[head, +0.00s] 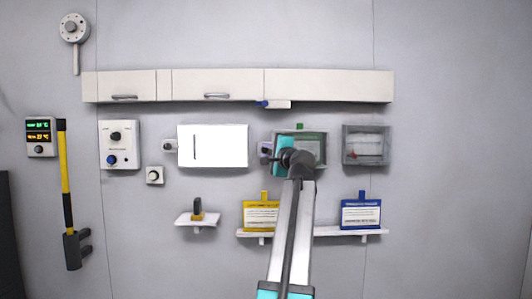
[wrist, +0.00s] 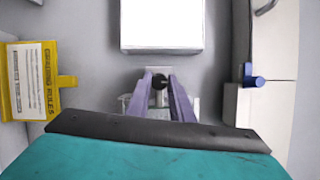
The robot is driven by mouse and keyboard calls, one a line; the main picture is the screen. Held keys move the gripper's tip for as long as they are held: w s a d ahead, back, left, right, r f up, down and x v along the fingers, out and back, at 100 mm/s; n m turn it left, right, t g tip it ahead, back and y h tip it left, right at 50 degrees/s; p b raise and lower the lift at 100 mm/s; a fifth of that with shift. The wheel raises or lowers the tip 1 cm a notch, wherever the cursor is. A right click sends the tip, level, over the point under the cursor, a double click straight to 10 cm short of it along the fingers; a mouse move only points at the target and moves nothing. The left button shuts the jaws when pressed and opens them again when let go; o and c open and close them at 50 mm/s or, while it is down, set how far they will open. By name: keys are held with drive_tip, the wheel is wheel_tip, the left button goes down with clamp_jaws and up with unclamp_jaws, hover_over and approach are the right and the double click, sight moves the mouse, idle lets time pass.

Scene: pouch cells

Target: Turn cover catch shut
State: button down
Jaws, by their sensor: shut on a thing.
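My gripper (head: 265,150) is at the wall, between the bright white panel and the green-framed box cover (head: 318,148). The fingers sit on either side of the knob. In the head view my gripper and arm hide most of the catch and part of the cover. The catch's turn angle cannot be told.
The white panel (head: 213,145) is left of my gripper, with another knob (head: 168,146) beside it. A grey clear-fronted box (head: 366,145) is to the right. Long cabinets (head: 330,84) run above. A yellow card (head: 261,214) and a blue card (head: 360,213) stand on the shelf below.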

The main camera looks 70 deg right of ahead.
drive_tip(key=c, duration=1.6)
unclamp_jaws()
drive_tip(key=shift+s+d, duration=0.25)
drive_tip(key=shift+o, duration=0.2)
drive_tip(key=shift+w+a, duration=0.1)
drive_tip(key=shift+w, duration=0.05)
drive_tip(key=shift+s+a, duration=0.45)
drive_tip(key=shift+a, duration=0.05)
drive_tip(key=b+v, duration=0.3)
drive_tip(key=v, duration=0.9)
drive_tip(key=shift+s+a, duration=0.2)
drive_tip(key=shift+a, duration=0.05)
drive_tip(key=shift+w, duration=0.1)
